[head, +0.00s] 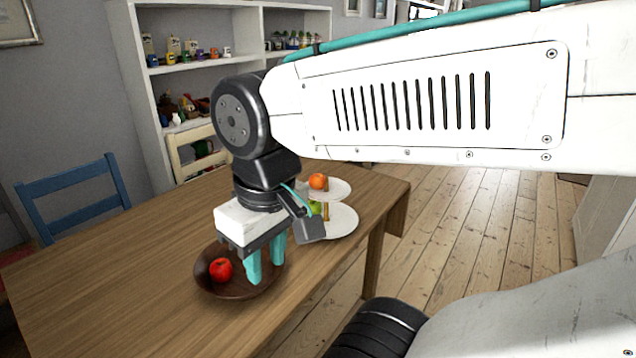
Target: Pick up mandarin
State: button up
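An orange fruit, which looks like the mandarin (318,181), sits on the small upper plate of a white two-tier stand (340,222) on the table. My gripper (265,270) points down over the dark wooden bowl (215,291), left of the stand and nearer to the camera. Its teal fingers stand apart with a gap between them, and I see nothing held there. The fingertips reach down inside the outline of the bowl. A red apple (220,269) lies in the bowl, left of the fingers. My gripper and wrist hide part of the bowl and of the stand.
A green fruit (315,208) is on the stand's lower tier, partly hidden by my wrist. The wooden table (130,262) is clear at left. A blue chair (80,205) and a cream chair (195,150) stand behind it. White shelves (145,100) hold small items.

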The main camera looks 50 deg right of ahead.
aim_at(317, 182)
jog(key=z, duration=2.5)
jog(key=i, duration=1.2)
jog(key=u, duration=1.4)
